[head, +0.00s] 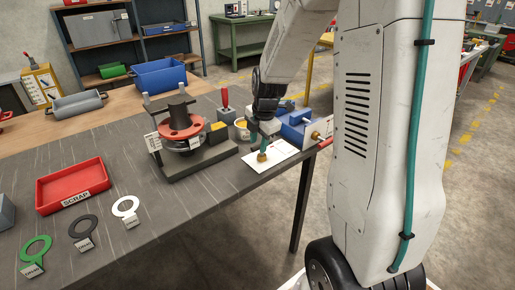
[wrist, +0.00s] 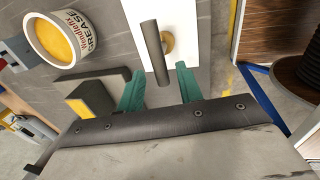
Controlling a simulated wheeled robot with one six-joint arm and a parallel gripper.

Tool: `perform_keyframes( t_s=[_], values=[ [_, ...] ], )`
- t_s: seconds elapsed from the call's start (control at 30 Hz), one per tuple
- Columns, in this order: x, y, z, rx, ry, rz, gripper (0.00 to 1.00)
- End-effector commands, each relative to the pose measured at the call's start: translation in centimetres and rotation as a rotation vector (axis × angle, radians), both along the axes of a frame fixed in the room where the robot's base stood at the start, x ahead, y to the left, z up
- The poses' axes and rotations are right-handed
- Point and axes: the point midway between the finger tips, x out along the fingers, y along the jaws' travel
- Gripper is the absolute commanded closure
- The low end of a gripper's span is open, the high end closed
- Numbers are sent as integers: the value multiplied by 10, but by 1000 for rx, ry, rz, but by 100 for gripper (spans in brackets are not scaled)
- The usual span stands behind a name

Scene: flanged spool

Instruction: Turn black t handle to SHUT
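The black T handle (wrist: 154,50) shows in the wrist view as a dark round bar on a brass stem (wrist: 168,42), above a white plate (wrist: 188,75). My gripper (wrist: 160,68) has two teal fingers spread apart, with the near end of the bar between their tips. I cannot tell if either finger touches it. In the head view my gripper (head: 264,142) points down over the white plate (head: 285,149), just above a brass part (head: 262,157); the black bar is not clear there. No SHUT marking is readable.
A grease tin (wrist: 62,40) and a black-and-yellow block (wrist: 90,101) lie left of my fingers. In the head view a blue block (head: 293,127) is behind the plate, and a dark spool with a red flange (head: 181,127) stands left. The table edge is close by.

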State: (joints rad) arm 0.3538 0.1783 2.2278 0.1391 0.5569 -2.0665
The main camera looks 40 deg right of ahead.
Motion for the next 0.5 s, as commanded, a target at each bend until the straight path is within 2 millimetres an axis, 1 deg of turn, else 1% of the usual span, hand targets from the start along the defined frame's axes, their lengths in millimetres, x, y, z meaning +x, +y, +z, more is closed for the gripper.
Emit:
perform_keyframes(
  t_s=[0.03,0.2,0.33,0.5],
  values=[
    [1,1,-9,2,4,0,64],
    [5,0,-27,0,1,1,64],
    [6,1,-33,0,1,1,64],
    [6,1,-33,0,1,1,64]
  ],
)
